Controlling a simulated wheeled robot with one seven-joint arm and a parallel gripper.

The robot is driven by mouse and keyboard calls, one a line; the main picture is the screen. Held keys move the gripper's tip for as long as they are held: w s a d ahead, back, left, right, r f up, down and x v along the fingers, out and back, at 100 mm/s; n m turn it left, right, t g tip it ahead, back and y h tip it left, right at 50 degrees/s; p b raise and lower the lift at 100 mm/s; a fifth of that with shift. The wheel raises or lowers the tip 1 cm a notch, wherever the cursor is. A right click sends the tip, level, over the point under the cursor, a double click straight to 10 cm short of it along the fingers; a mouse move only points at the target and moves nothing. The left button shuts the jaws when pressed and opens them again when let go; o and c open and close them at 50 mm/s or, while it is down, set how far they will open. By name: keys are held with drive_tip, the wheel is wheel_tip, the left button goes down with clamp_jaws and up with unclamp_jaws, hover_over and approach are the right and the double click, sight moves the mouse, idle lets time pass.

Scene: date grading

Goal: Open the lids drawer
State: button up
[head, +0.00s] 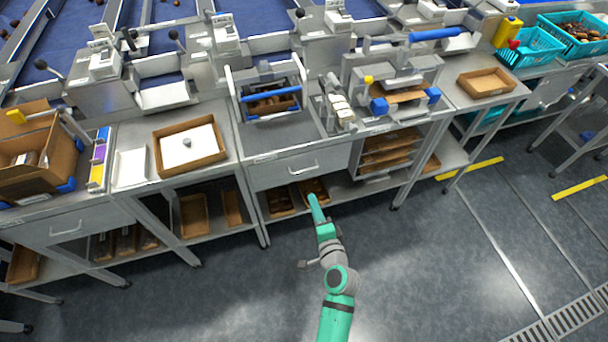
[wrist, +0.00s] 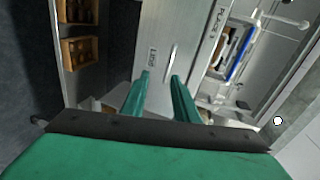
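The lids drawer (head: 270,177) is a grey metal front under the middle worktop, with a pale bar handle (head: 303,170). It looks shut in the head view. In the wrist view the drawer front (wrist: 150,30) carries a small label (wrist: 152,57) that seems to read LIDS, and the handle (wrist: 172,62) stands beside the label. My gripper (wrist: 162,76) is open and empty, its two green fingers apart and pointing at the drawer front near the handle. In the head view my gripper (head: 313,197) is below and in front of the handle; the exact gap is unclear.
Brown trays (head: 280,202) lie on the shelf below the drawer. A stack of trays (head: 388,150) fills the rack to its right. Another drawer (head: 85,222) with a handle is at the left. A blue-handled device (head: 270,95) stands on the worktop. The floor in front is clear.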

drive_tip(key=w+a, duration=0.3)
drive_tip(key=w, duration=0.9)
drive_tip(key=shift+a+f+m+y, duration=0.25)
drive_tip(key=shift+f+m+y, duration=0.05)
drive_tip(key=shift+f, duration=0.05)
clamp_jaws()
idle(1.0)
